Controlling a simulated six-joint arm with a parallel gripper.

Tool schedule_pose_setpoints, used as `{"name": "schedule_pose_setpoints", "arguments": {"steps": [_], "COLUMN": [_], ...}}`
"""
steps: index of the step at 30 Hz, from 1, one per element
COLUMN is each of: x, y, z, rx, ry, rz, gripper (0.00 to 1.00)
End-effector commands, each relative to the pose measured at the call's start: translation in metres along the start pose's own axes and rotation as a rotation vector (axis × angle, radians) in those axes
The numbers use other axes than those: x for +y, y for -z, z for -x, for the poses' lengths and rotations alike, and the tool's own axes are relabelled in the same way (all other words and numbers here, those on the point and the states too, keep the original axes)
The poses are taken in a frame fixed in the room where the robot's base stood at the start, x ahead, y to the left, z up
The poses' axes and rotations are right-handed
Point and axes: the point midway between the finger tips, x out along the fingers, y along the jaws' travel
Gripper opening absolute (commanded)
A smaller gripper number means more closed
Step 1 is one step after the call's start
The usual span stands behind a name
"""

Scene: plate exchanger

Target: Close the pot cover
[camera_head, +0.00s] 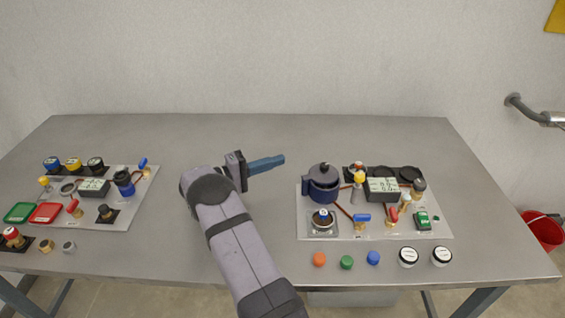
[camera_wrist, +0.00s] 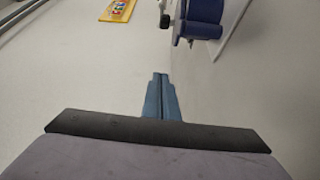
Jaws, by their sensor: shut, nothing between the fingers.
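A dark blue pot (camera_head: 322,190) stands on the back left part of the right-hand board. Its grey cover (camera_head: 323,171) with a dark knob sits over the top; I cannot tell whether it is fully seated. In the wrist view, the blue pot (camera_wrist: 206,12) shows sideways at the upper right, cut off by the frame. My gripper (camera_head: 281,158) is shut and empty, its blue fingers pointing right, to the left of the pot and apart from it. In the wrist view, the closed fingers (camera_wrist: 160,78) show no gap.
The right-hand board (camera_head: 310,230) also holds a grey box (camera_head: 382,189), valves and a gauge. Caps and jars lie along its front. A similar board (camera_head: 115,222) with another blue pot (camera_head: 123,182) lies left.

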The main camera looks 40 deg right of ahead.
Motion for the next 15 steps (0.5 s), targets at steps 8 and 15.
{"name": "schedule_pose_setpoints", "arguments": {"steps": [8,15], "x": [0.004,0.003], "y": [-0.019,-0.028], "z": [-0.010,-0.014], "rx": [0.032,0.046], "ry": [-0.020,-0.026], "rz": [0.004,0.000], "gripper": [0.00,0.00]}}
